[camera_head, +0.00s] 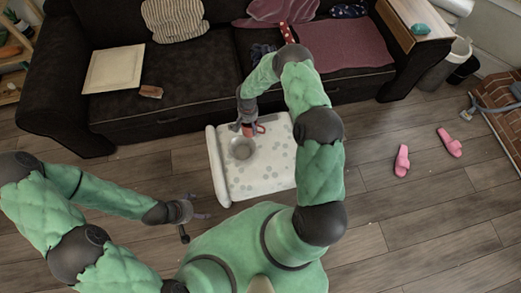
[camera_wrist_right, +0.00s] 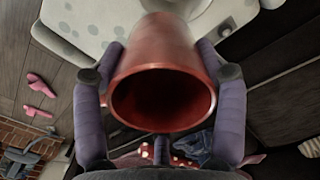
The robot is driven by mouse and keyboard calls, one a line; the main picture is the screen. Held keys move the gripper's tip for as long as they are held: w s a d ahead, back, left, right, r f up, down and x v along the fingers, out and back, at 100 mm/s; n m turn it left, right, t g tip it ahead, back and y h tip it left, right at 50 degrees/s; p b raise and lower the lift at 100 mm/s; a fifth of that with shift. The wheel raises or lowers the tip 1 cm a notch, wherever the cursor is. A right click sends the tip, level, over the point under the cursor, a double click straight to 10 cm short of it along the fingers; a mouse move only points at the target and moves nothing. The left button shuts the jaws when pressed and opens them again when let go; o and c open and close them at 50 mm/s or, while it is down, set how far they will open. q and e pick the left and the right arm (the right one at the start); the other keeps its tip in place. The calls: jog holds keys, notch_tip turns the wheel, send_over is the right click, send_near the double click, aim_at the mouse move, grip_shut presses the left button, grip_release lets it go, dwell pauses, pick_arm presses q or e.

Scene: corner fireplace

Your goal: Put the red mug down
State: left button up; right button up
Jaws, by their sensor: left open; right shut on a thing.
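The red mug (camera_wrist_right: 165,45) is between the two fingers of my right gripper (camera_wrist_right: 160,50), which is shut on it. In the right wrist view the mug's dark open end faces the camera. In the head view only a bit of the mug (camera_head: 260,129) shows beside my right gripper (camera_head: 249,124), over the back part of a low white table with grey dots (camera_head: 265,179). I cannot tell whether the mug touches the table. My left gripper (camera_head: 196,218) is open and empty, left of the table's front and apart from it.
A grey round bowl (camera_head: 241,148) stands on the table close to the mug. The table's front and right are clear. A dark sofa (camera_head: 185,75) with cushions stands behind. Pink slippers (camera_head: 402,161) lie on the wooden floor to the right.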

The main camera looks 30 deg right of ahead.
jog(key=w+d+f+m+b, duration=0.1)
jog(key=w+d+f+m, duration=0.15)
jog(key=f, duration=0.35)
jog(key=b, duration=0.7)
send_over(280, 144)
notch_tip(280, 144, down, 14)
jog(key=shift+w+r, duration=0.1)
jog(key=shift+r, duration=0.15)
jog(key=o, duration=1.4)
jog(key=shift+a, duration=0.1)
